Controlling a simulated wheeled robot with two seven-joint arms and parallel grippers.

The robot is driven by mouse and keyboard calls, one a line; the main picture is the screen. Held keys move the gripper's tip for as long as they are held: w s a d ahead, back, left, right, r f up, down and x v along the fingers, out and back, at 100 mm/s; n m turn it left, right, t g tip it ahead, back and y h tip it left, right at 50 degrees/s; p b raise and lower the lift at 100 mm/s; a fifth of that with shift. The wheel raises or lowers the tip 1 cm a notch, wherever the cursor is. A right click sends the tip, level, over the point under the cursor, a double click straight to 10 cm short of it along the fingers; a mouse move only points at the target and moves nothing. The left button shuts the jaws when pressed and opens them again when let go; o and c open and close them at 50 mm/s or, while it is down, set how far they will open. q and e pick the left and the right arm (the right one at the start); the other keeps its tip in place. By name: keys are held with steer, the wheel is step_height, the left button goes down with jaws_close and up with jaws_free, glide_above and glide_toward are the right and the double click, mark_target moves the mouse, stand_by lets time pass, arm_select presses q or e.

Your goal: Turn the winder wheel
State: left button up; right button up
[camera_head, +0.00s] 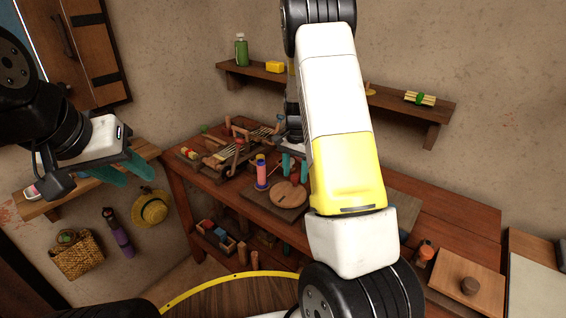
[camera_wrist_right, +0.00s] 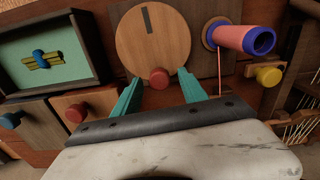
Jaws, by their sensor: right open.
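The winder wheel (camera_wrist_right: 152,45) is a round wooden disc with a dark radial mark and a red knob (camera_wrist_right: 159,78) near its rim. In the head view the wheel (camera_head: 289,196) lies on a dark board on the workbench. My right gripper (camera_wrist_right: 159,80) is open, its teal fingers on either side of the knob in the picture, with gaps visible; contact is not visible. In the head view the right gripper (camera_head: 294,167) is just behind the wheel, partly hidden by my arm. A pink-and-blue spool (camera_wrist_right: 244,38) stands beside the wheel with a thread. My left gripper (camera_head: 150,178) is away at the left, empty.
The red-brown workbench (camera_head: 450,213) carries wooden tools and a box (camera_head: 466,283) with a knob. A wrist-view tray (camera_wrist_right: 52,52) and a yellow knob (camera_wrist_right: 268,76) flank the wheel.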

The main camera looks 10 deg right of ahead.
step_height(320, 180, up, 8)
steer(key=shift+f, duration=0.1)
stand_by(0.4)
stand_by(0.4)
